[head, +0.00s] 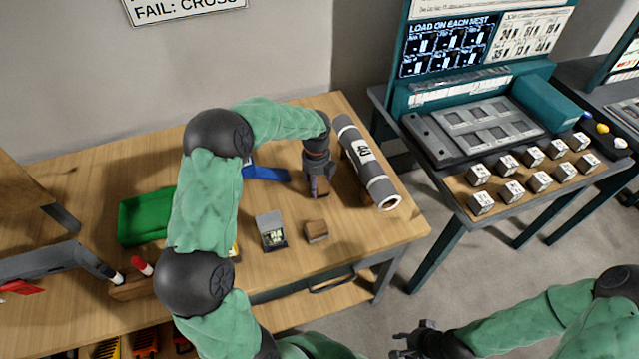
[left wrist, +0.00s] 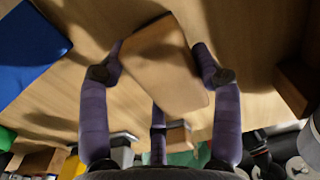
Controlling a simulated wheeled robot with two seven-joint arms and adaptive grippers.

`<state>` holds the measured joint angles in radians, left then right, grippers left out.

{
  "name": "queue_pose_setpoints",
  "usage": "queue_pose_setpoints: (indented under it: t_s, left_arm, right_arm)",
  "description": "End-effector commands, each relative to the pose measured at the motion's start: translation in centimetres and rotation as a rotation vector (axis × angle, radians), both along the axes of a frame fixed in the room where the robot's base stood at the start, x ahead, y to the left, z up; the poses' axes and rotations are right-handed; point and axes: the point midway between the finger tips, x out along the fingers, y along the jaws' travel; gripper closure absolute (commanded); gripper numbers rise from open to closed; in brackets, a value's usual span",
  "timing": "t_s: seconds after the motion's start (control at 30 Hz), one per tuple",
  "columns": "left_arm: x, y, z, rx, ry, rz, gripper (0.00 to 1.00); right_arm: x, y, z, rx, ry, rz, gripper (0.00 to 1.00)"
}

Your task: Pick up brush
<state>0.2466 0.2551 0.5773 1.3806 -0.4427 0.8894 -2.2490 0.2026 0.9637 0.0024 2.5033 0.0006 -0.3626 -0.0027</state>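A plain wooden block-like piece (left wrist: 160,65), which looks like the brush's back, lies between the fingers of my left gripper (left wrist: 160,60) in the left wrist view. No bristles show. One purple finger is close along each side and the third is below it. I cannot tell whether they press on it. In the head view my left gripper (head: 319,190) points down at the table beside the grey roll, mostly hiding this piece. My right gripper (head: 402,345) is at the bottom edge, away from the table, with fingers spread and empty.
The grey roll (head: 365,160) lies right of my left gripper on the wooden table (head: 350,250). A small wooden block (head: 316,231) and a grey box (head: 271,230) stand in front. A blue flat item (head: 265,173) and green tray (head: 145,217) are left.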

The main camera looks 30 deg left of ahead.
Motion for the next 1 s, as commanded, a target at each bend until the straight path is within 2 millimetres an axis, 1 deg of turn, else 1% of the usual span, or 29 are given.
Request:
queue_pose_setpoints:
  t_s: [0.03, 0.07, 0.37, 0.57, 0.77, 0.87, 1.0]
  left_arm:
    - [0.0, 0.0, 0.0, 0.0, 0.0, 0.0, 0.67]
    - [0.0, 0.0, 0.0, 0.0, 0.0, 0.0, 0.71]
    - [0.0, 0.0, 0.0, -0.001, 0.001, 0.0, 0.71]
    - [0.0, 0.0, 1.0, 0.0, -0.001, 0.0, 0.71]
    - [0.0, 0.0, 3.6, 0.0, -0.003, 0.0, 0.71]
    - [-0.8, -1.3, 5.3, 0.0, -0.003, -0.004, 0.71]
    - [-2.1, -3.3, 8.2, 0.0, -0.004, -0.004, 0.71]
  right_arm:
    - [0.0, 0.0, 0.0, 0.0, 0.0, 0.0, 0.6]
    - [0.0, 0.0, 0.0, 0.0, 0.0, 0.0, 0.6]
    - [0.0, 0.0, 0.0, 0.0, 0.0, 0.0, 0.6]
    - [0.0, 0.0, 0.4, 0.0, 0.0, 0.0, 0.6]
    - [0.0, 0.0, 1.3, 0.0, 0.0, 0.0, 0.6]
    - [0.0, 0.0, 2.0, 0.0, 0.0, 0.0, 0.6]
    - [0.0, 0.0, 3.1, 0.0, 0.0, 0.0, 0.6]
